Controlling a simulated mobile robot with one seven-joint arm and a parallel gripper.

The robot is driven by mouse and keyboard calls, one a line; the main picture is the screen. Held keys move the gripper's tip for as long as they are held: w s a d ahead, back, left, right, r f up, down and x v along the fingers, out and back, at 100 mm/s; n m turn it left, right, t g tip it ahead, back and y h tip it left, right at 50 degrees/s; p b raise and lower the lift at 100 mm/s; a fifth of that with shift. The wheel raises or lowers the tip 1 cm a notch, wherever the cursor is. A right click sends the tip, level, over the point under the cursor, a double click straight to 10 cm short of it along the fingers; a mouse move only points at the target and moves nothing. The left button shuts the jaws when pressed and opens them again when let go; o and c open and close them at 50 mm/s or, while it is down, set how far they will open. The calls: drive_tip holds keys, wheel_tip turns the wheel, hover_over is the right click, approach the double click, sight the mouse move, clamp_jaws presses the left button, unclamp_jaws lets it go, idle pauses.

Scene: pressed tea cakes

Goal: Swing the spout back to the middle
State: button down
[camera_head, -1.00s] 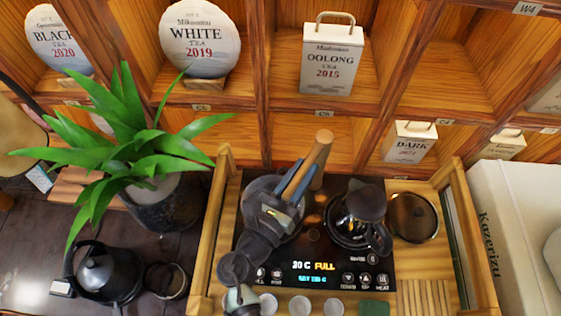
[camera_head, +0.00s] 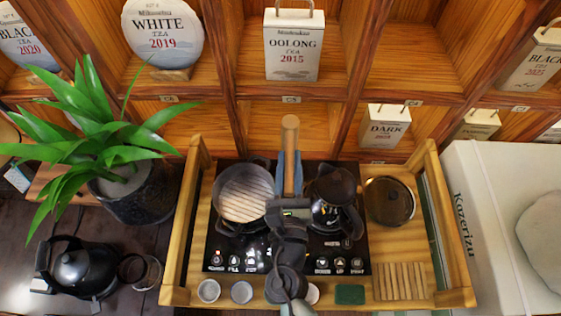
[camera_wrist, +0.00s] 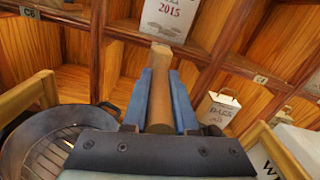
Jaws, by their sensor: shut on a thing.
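The spout (camera_head: 290,132) is a wooden, rounded bar that stands out between the pot on the left and the kettle on the right in the head view. It also shows in the wrist view (camera_wrist: 160,85), running away from me toward the shelves. My gripper (camera_head: 290,172) is shut on it, with a blue finger along each side; the fingers also show in the wrist view (camera_wrist: 160,107). My arm hides the spout's lower part and part of the black panel.
A round pot with a slatted inside (camera_head: 243,195) is left of my gripper. A dark glass kettle (camera_head: 334,200) is close on the right. Small cups (camera_head: 209,290) line the front. The tray's wooden rails (camera_head: 182,230) bound the sides.

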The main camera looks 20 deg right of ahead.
idle(0.4)
drive_tip(key=c, duration=0.7)
unclamp_jaws()
drive_tip(key=b+v, duration=0.3)
drive_tip(key=v, duration=1)
drive_tip(key=shift+d, duration=0.15)
